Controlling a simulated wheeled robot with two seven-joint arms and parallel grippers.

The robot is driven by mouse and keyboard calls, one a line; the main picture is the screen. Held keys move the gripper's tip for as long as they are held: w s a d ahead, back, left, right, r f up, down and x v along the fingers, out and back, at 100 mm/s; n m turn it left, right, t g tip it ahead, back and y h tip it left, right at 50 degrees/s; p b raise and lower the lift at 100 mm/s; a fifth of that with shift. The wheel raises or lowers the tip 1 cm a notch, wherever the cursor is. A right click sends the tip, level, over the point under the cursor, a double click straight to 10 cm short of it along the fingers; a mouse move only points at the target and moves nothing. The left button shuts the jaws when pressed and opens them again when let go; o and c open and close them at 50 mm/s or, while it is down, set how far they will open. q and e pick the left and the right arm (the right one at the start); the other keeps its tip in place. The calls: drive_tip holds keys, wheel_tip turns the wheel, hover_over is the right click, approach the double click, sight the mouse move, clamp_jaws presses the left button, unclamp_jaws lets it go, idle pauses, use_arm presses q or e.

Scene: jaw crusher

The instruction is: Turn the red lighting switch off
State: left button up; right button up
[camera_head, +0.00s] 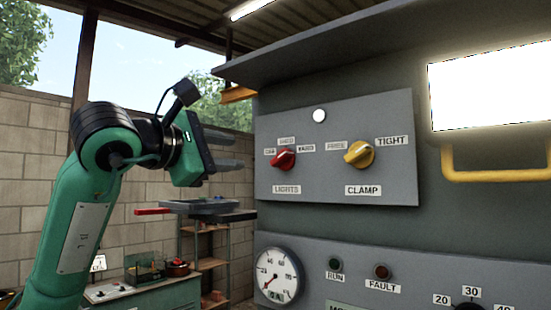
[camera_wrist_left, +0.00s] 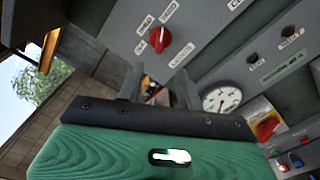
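The red lighting switch (camera_head: 283,159) is a rotary knob above the LIGHTS label on a grey panel (camera_head: 390,120). Three small labels surround it: one at left that is hard to read, one above, and YARD at right. Its handle looks slanted, but its exact setting is too small to tell. It also shows in the left wrist view (camera_wrist_left: 159,40), beyond the fingers. My left gripper (camera_head: 232,151) is left of the switch, apart from it, with its fingers pointing toward the panel. The fingers are spread and empty, also in the left wrist view (camera_wrist_left: 158,86). My right gripper is not visible.
A yellow CLAMP knob (camera_head: 360,154) sits right of the red switch. A pressure gauge (camera_head: 278,276) and RUN and FAULT lamps are on the lower panel. A yellow handle (camera_head: 495,176) is at right. A shelf rack (camera_head: 205,250) stands behind my left gripper.

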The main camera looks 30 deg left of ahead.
sight(278, 158)
use_arm(q)
drive_tip(key=w+p, duration=0.1)
drive_tip(key=w, duration=0.3)
drive_tip(key=w+p, duration=0.2)
drive_tip(key=w, duration=0.2)
drive_tip(key=w+d+p, duration=0.1)
drive_tip(key=w+p, duration=0.1)
drive_tip(key=w, duration=0.3)
drive_tip(key=shift+r, duration=0.1)
drive_tip(key=shift+w, duration=0.4)
clamp_jaws()
